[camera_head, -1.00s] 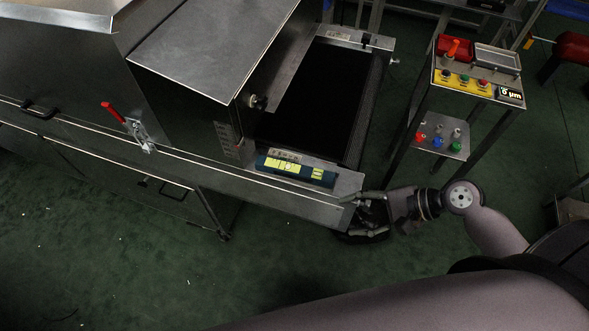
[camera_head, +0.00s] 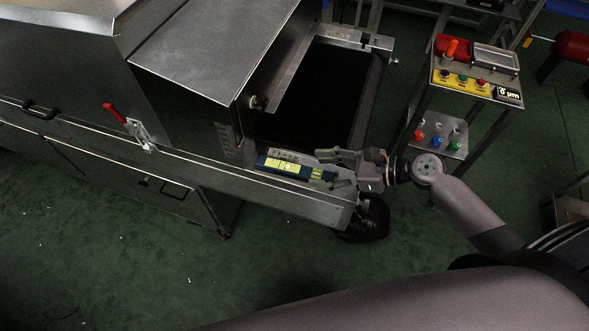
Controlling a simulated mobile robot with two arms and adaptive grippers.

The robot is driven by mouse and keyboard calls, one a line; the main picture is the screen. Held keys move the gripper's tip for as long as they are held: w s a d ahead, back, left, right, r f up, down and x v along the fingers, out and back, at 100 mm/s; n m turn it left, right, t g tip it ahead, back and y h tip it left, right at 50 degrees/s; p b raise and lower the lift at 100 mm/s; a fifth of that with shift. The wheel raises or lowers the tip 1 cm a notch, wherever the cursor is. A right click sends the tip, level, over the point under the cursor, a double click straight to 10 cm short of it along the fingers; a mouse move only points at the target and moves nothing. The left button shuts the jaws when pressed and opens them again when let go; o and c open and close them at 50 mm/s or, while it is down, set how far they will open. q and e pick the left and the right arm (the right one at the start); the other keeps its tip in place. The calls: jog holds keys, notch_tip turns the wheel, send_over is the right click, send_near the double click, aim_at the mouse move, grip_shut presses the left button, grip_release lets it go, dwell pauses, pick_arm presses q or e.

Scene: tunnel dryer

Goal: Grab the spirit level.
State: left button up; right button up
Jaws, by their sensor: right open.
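The spirit level (camera_head: 288,168) is a dark blue bar with yellow-green panels. It lies on the metal side ledge of the dryer (camera_head: 300,208), beside the black conveyor belt. My right gripper (camera_head: 328,170) is open, with its fingers pointing left at the level's right end. One finger is on the far side and one on the near side of that end. Whether the fingers touch the level cannot be told. My left gripper is not in view.
The black belt (camera_head: 325,95) lies beyond the level. A stand with a yellow control panel (camera_head: 475,84) and small coloured items on its lower shelf is at the right. A black round object (camera_head: 368,222) is on the floor below the ledge end. Green floor is open in front.

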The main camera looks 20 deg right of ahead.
aim_at(298, 169)
jog(key=shift+p+x, duration=0.45)
jog(key=shift+x, duration=2.7)
jog(key=shift+c, duration=0.2)
grip_shut()
